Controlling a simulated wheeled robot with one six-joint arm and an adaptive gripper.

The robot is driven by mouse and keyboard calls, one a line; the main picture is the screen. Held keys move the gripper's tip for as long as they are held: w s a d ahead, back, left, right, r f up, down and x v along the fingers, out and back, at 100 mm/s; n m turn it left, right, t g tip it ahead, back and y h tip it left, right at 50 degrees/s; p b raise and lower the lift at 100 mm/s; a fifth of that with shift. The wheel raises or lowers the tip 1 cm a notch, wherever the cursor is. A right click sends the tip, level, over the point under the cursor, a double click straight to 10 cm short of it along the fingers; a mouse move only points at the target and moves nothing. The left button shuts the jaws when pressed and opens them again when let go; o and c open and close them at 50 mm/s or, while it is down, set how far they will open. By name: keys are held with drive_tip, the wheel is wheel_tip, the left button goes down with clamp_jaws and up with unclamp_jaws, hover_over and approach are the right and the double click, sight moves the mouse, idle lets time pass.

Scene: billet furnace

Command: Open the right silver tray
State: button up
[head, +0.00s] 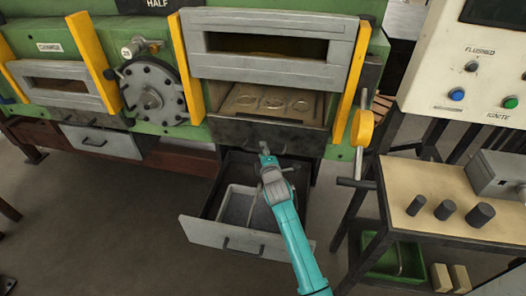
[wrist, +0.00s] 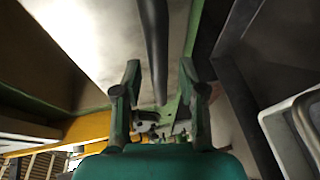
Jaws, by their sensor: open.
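The right silver tray (head: 207,232) is a drawer low under the furnace, pulled out toward me in the head view. Its front has a dark handle (head: 241,248), and light grey bins (head: 228,206) sit inside. A pale bin (wrist: 302,125) shows at the right of the wrist view. My gripper (head: 264,148) is above the back of the open tray, close to the furnace's lower edge and away from the tray's handle. In the wrist view my gripper (wrist: 158,75) has its fingers apart. A dark bar (wrist: 153,45) shows between them; I cannot tell whether they touch it.
The left silver drawer (head: 100,141) is closed. The furnace opening (head: 270,101) holds round shapes on a plate. A bench (head: 430,185) with dark cylinders (head: 447,208) stands at right, above a green crate (head: 395,262). A control panel (head: 470,65) is behind it. Floor (head: 110,230) is clear at left.

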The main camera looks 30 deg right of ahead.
drive_tip(key=shift+w+d, duration=0.15)
drive_tip(key=shift+w, duration=0.2)
drive_tip(key=shift+c, duration=0.2)
clamp_jaws()
drive_tip(key=shift+s+f, duration=0.1)
drive_tip(key=s+a, duration=2)
drive_tip(key=a, duration=0.1)
drive_tip(key=shift+s, duration=0.4)
drive_tip(key=shift+o, duration=0.2)
unclamp_jaws()
